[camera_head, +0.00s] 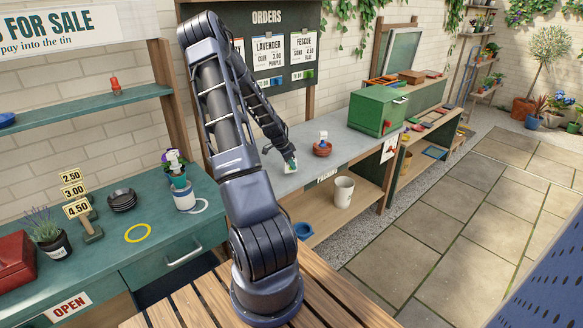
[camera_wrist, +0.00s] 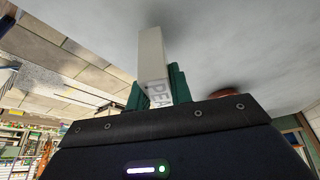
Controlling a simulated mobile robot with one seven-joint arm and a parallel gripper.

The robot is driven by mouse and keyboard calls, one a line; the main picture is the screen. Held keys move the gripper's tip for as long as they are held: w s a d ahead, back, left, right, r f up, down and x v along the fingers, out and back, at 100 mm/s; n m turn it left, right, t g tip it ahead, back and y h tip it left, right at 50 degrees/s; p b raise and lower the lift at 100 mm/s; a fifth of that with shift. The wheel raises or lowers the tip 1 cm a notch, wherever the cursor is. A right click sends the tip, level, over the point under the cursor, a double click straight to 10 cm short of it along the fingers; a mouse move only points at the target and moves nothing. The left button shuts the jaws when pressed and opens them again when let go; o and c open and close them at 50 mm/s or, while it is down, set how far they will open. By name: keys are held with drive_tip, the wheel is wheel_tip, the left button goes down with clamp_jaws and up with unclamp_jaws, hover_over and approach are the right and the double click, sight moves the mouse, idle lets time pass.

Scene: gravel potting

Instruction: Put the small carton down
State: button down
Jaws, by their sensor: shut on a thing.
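The small carton (camera_wrist: 153,62) is pale, with the letters "PEA" showing on one side in the wrist view. My gripper (camera_wrist: 158,88) is shut on it, with its green fingers on either side of the carton. In the head view my gripper (camera_head: 291,163) is low over the grey potting bench (camera_head: 268,178), near its left part. The carton shows there as a small pale patch (camera_head: 290,169) at the fingertips, close to the bench top. I cannot tell whether its base touches the bench.
A terracotta bowl (camera_head: 322,149) with something white in it stands just right of my gripper. A green box (camera_head: 377,110) stands further right on the bench. A white bucket (camera_head: 343,191) is on the shelf below. The bench front between gripper and bowl is clear.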

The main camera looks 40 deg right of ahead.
drive_tip(key=shift+f, duration=0.75)
drive_tip(key=shift+f, duration=0.15)
drive_tip(key=c, duration=1.3)
unclamp_jaws()
drive_tip(key=shift+o, duration=0.2)
